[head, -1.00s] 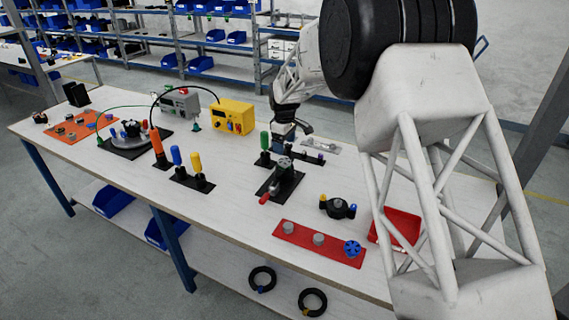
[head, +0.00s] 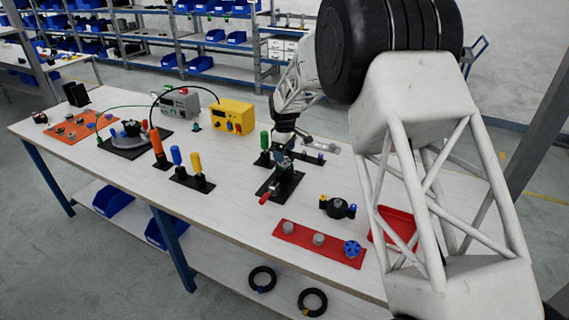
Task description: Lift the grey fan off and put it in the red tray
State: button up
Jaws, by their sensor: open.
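My gripper (head: 283,155) is small in this view, open, and just above the dark clamp-like fixture (head: 280,183) with a red handle. It covers the fixture's upper part, and I cannot tell whether it touches anything there. The red tray (head: 407,222) lies at the right of the table, partly hidden behind my arm's white frame. I cannot clearly make out the grey fan. A red strip (head: 335,252) at the front bears two grey round pieces, one of them in its middle (head: 318,239), and a blue fan-like wheel (head: 352,248).
A black part with blue and yellow ends (head: 337,207) lies between the fixture and the red tray. Upright green, yellow, blue and orange handles stand left of the fixture. A yellow box (head: 232,116) and a grey box (head: 180,103) stand further back. The front left tabletop is clear.

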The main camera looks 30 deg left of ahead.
aim_at(285, 163)
jog(key=shift+w+f, duration=0.1)
jog(key=shift+f, duration=2)
jog(key=shift+c, duration=0.2)
jog(key=c, duration=1)
